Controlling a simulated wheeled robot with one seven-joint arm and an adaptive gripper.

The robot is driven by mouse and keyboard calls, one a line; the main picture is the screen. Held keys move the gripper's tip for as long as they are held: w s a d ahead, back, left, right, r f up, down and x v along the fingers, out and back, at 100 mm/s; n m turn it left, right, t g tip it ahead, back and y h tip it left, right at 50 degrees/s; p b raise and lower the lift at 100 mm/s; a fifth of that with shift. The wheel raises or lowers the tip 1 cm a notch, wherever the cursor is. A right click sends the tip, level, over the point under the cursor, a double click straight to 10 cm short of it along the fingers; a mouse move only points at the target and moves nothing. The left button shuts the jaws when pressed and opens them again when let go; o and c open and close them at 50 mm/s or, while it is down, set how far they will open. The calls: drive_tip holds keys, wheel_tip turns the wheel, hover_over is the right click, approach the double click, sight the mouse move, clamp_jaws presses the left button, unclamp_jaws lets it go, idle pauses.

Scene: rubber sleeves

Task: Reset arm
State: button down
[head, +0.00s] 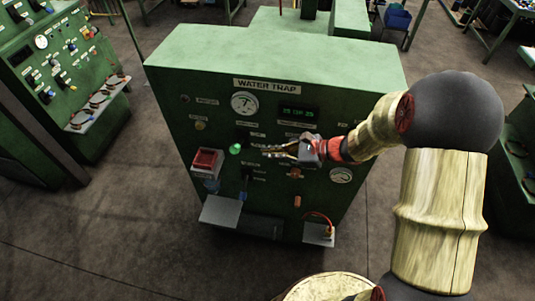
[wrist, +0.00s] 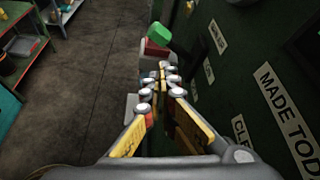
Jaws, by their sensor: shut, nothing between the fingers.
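I cannot tell whether the fingers touch the panel.
A red-framed box (head: 207,162) sits left on the panel, above a grey shelf (head: 220,213). A round gauge (head: 244,103) and a display (head: 298,113) are higher up. Another green cabinet (head: 25,75) stands at left. Open floor (head: 90,225) lies between them.

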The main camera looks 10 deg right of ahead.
idle(0.5)
drive_tip(key=s+d+f+n+g+h+b, duration=0.1)
drive_tip(key=s+n+g+h, duration=0.15)
drive_tip(key=s+n, duration=0.4)
drive_tip(key=s+d+f+n+g+h+b, duration=0.1)
drive_tip(key=s+d+n+g+h, duration=0.2)
drive_tip(key=s, duration=0.6)
drive_tip(key=s+d+r+n+t+h+b, duration=0.5)
drive_tip(key=s+d+r+n+h+b, duration=0.1)
drive_tip(key=s+r+n+b, duration=0.3)
drive_tip(key=shift+s+r+n, duration=0.15)
drive_tip(key=shift+r+n, duration=0.25)
drive_tip(key=shift+n, duration=0.35)
drive_tip(key=shift+t, duration=0.25)
